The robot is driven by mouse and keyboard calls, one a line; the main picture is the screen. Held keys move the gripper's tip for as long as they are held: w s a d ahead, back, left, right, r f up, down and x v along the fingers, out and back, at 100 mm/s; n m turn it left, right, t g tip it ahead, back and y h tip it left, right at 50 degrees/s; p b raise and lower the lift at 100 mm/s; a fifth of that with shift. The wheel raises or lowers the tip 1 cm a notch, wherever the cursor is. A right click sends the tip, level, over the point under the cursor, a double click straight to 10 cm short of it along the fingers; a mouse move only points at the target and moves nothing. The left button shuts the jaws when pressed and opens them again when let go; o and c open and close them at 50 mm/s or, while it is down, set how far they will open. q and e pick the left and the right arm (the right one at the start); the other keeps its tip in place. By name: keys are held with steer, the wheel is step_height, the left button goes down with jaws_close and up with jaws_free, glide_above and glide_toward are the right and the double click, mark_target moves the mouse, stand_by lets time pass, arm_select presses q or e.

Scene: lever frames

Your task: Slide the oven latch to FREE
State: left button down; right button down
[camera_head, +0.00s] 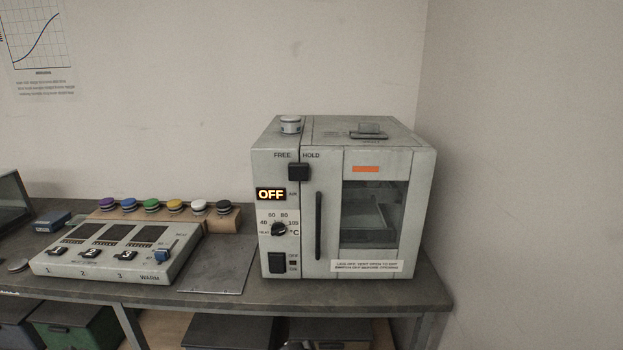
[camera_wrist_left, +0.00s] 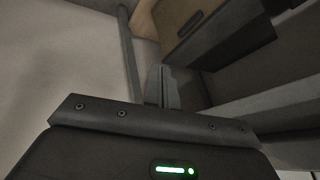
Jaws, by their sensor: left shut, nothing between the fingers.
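The oven (camera_head: 390,145) stands on the bench, a pale grey box with a windowed door, and its display reads OFF. Its latch (camera_head: 299,172) is a small black block across the seam at the door's left edge. It sits below and between the printed words FREE and HOLD, across the gap between them. A dark vertical handle (camera_head: 319,225) is on the door, which looks closed. My left gripper (camera_wrist_left: 161,88) shows only in the left wrist view, fingers together and empty, away from the oven. My right gripper is in neither view.
The bench (camera_head: 330,289) also holds a sloped control panel (camera_head: 115,262) and a rack of coloured caps (camera_head: 160,212) left of the oven. A flat plate (camera_head: 222,262) lies between panel and oven. A wall is close on the right. Bins (camera_head: 80,325) stand below the bench.

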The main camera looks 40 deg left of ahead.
arm_select(q)
steer(key=w+a+r+m+t+y, duration=0.1)
steer(key=r+m+t, duration=0.1)
steer(key=r, duration=1.5)
steer(key=w+a+r+m+t+y, duration=0.1)
steer(key=a+r+m+t+y, duration=0.1)
steer(key=r, duration=1.6)
steer(key=w+a+r+m+t+y, duration=0.1)
steer(key=r+t, duration=0.5)
steer(key=r, duration=1.2)
steer(key=a+m+y, duration=0.1)
steer(key=m, duration=0.1)
steer(key=shift+w+a+m+b, duration=0.15)
steer(key=shift+w+m+b, duration=0.1)
steer(key=shift+m+b, duration=0.1)
steer(key=shift+w, duration=0.1)
